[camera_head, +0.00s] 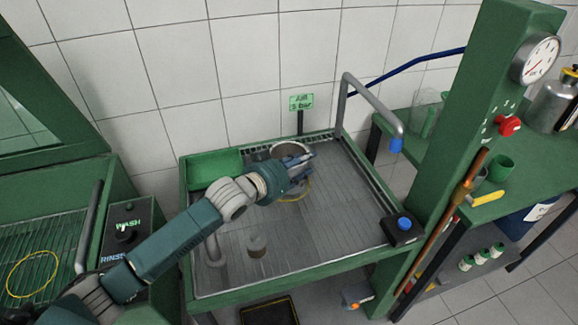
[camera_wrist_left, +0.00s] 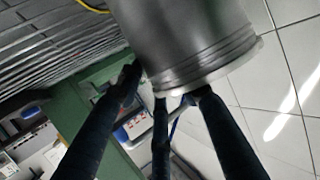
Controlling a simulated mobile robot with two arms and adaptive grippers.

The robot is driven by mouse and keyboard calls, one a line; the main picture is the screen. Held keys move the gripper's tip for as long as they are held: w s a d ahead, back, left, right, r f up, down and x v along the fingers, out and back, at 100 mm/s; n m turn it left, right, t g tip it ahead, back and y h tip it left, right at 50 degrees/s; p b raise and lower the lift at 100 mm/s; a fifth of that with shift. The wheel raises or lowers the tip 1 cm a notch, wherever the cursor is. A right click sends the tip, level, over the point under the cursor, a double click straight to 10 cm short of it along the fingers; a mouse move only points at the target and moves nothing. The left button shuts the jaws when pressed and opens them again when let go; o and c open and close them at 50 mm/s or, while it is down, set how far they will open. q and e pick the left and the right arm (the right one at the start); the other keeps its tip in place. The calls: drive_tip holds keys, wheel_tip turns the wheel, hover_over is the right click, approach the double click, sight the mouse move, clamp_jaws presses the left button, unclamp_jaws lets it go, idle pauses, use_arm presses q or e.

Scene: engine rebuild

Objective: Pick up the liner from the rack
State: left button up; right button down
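The liner (camera_head: 289,149) is a grey metal cylinder; in the head view only its round upper rim and a little of its wall show behind my left gripper (camera_head: 302,168). In the left wrist view the liner (camera_wrist_left: 185,40) fills the upper middle, with grooves near its flanged end. The dark fingers of my left gripper (camera_wrist_left: 165,88) reach to this end, one beside the wall and two at the flange. Some fingertip contact is hidden, so I cannot tell whether they grip it. My right gripper is not in view.
A bent grey pipe with a blue nozzle (camera_head: 396,145) rises at the right. A green column (camera_head: 470,130) carries a gauge.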

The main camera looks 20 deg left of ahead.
use_arm(q)
drive_tip(key=shift+c, duration=0.3)
clamp_jaws()
drive_tip(key=shift+r, duration=0.1)
